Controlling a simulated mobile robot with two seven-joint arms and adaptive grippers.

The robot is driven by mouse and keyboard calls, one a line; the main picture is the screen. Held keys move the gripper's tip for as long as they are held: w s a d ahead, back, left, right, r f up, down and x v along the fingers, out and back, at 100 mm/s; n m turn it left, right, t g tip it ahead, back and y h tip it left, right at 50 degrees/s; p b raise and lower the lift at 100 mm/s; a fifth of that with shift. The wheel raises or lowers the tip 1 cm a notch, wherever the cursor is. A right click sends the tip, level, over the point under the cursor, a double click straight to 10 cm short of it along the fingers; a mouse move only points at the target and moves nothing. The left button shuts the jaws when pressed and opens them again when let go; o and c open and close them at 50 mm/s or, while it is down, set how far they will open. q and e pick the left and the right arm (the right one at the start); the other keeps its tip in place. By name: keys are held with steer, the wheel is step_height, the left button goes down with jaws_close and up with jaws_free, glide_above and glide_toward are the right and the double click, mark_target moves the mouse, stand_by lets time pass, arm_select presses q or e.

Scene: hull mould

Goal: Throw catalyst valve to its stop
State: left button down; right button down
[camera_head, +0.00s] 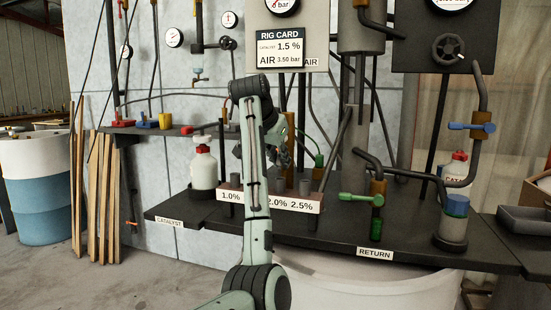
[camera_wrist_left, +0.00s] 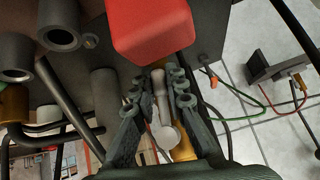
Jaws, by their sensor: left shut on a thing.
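My left gripper (camera_head: 283,156) is in front of the rack, above the strip marked 1.0%, 2.0% and 2.5% (camera_head: 292,204); my arm hides part of the strip. In the left wrist view my left gripper (camera_wrist_left: 158,82) has its fingers on either side of a pale grey lever-like piece (camera_wrist_left: 159,98) and is shut on it. A brass-coloured part (camera_wrist_left: 184,150) shows below that piece. I take it for the catalyst valve's lever, but the valve body is mostly hidden and its stop cannot be made out. My right gripper is in neither view.
A red block (camera_wrist_left: 150,30) is close above the fingers in the wrist view. A red-capped white bottle (camera_head: 204,167) stands left of my arm. The green-handled valve (camera_head: 375,198) and blue-handled valve (camera_head: 475,126) are to the right. Upright pipes crowd the rack.

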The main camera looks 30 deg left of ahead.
arm_select(q)
steer(key=shift+w+d+n+h, duration=0.1)
steer(key=shift+d+n+h, duration=0.25)
steer(key=shift+h, duration=0.25)
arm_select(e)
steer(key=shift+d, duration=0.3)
arm_select(q)
steer(key=c, duration=1.5)
jaws_free()
steer(key=shift+d, duration=0.1)
steer(key=shift+c, duration=0.2)
steer(key=shift+r, duration=0.1)
steer(key=v, duration=1.2)
steer(key=shift+f, duration=0.25)
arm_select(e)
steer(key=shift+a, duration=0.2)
